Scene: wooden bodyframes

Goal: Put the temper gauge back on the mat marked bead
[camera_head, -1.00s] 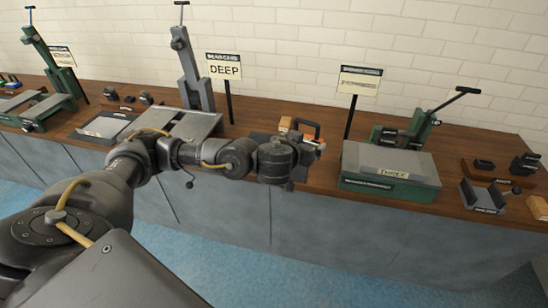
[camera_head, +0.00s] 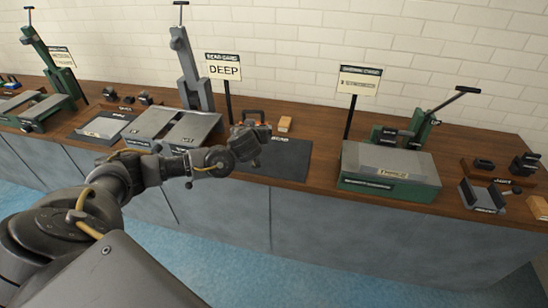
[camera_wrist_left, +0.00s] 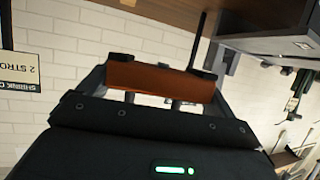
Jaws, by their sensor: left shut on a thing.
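The temper gauge, an orange bar with dark ends (camera_wrist_left: 160,82), sits between the fingers of my left gripper (camera_wrist_left: 160,88) in the left wrist view. In the head view the left gripper (camera_head: 250,130) is shut on it, and the gauge's orange and black parts (camera_head: 238,128) show only in small part behind the gripper. The gripper hangs over the mat's left side. I cannot tell the gap below the gauge. My right gripper is not in view.
A small wooden block (camera_head: 285,124) lies behind the mat. A green box (camera_head: 390,175) stands right. The mat's right part is clear.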

